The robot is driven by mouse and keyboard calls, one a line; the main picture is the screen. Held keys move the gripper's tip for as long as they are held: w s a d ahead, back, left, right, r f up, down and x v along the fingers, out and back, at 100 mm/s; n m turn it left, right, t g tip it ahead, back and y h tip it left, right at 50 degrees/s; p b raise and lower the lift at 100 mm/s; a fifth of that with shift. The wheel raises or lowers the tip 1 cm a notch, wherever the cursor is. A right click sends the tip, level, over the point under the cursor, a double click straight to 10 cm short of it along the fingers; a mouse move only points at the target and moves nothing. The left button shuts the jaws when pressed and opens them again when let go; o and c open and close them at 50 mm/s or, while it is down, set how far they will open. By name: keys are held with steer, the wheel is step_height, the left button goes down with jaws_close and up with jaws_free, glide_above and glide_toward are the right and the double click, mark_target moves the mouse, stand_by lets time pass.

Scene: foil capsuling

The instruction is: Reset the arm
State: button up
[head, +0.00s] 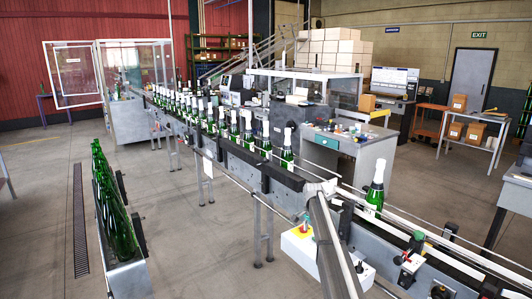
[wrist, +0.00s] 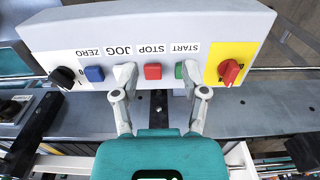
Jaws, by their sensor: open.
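My gripper (wrist: 158,76) is open in the wrist view, its two grey fingers spread with nothing between them. It faces a light grey control box (wrist: 230,25) with upside-down labels. The red STOP button (wrist: 153,71) lies between the fingertips in the picture. The left fingertip overlaps the area below JOG; the right overlaps the edge of the green START button (wrist: 180,70). I cannot tell whether they touch the panel. A blue button (wrist: 94,74) is under ZERO. My arm partly hides the box in the head view (head: 295,246), where my gripper cannot be made out clearly.
A black knob (wrist: 62,77) and a red switch (wrist: 229,71) on yellow flank the buttons. The conveyor (head: 245,155) carries several green bottles; one foil-topped bottle (head: 374,190) stands near my arm. A rack of green bottles (head: 115,215) stands left. Floor between is clear.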

steer(key=s+f+n+b, duration=0.2)
steer(key=s+n, duration=0.1)
steer(key=s, duration=1.1)
steer(key=s+a+f+n+b, duration=0.1)
steer(key=s+f+n+b, duration=0.2)
steer(key=s, duration=1.2)
steer(key=s+f+n+b, duration=0.2)
steer(key=s+f+n, duration=0.1)
steer(key=s, duration=1.2)
steer(key=shift+a+n+b, duration=0.35)
steer(key=shift+a+n, duration=0.05)
steer(key=shift+n, duration=0.5)
